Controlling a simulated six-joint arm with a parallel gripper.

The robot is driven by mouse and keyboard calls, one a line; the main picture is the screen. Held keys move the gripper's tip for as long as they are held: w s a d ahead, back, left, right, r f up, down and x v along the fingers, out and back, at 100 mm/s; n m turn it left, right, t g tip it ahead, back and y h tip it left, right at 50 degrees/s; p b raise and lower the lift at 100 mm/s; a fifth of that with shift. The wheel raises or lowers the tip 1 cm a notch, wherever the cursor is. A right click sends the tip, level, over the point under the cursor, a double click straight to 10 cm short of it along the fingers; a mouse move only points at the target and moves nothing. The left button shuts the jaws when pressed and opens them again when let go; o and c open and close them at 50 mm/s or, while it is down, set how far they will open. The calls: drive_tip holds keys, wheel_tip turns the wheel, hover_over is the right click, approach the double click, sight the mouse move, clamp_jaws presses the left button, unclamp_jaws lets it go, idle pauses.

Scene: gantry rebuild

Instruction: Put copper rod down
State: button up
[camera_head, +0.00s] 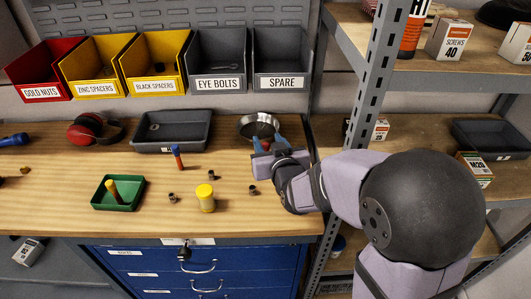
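My gripper (268,144) is at the back right of the wooden bench, in front of a round metal dish (259,125). Its blue fingers stand apart. A small reddish-brown thing (266,146) shows between them; it may be the copper rod, but my gripper hides most of it. I cannot tell whether the fingers touch it. A brownish-yellow rod (113,191) leans in a green tray (131,205) at the front left.
A grey tray (140,148) and red ear defenders (93,131) lie at the back. A yellow-topped jar (205,196) and small dark metal pieces (172,198) stand in front. A metal shelf post (376,85) rises right of my gripper. Labelled bins (217,84) line the wall.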

sight(267, 149)
wheel_tip(267, 149, down, 4)
drive_tip(key=shift+f, duration=0.1)
drive_tip(key=shift+p+x, duration=0.35)
drive_tip(key=shift+x, duration=0.75)
drive_tip(key=shift+w, duration=0.1)
drive_tip(key=shift+w+a+p, duration=0.1)
drive_tip(key=shift+w+p, duration=0.35)
drive_tip(key=shift+w, duration=0.1)
drive_tip(key=shift+p+x, duration=0.7)
drive_tip(key=shift+x, duration=1.3)
clamp_jaws()
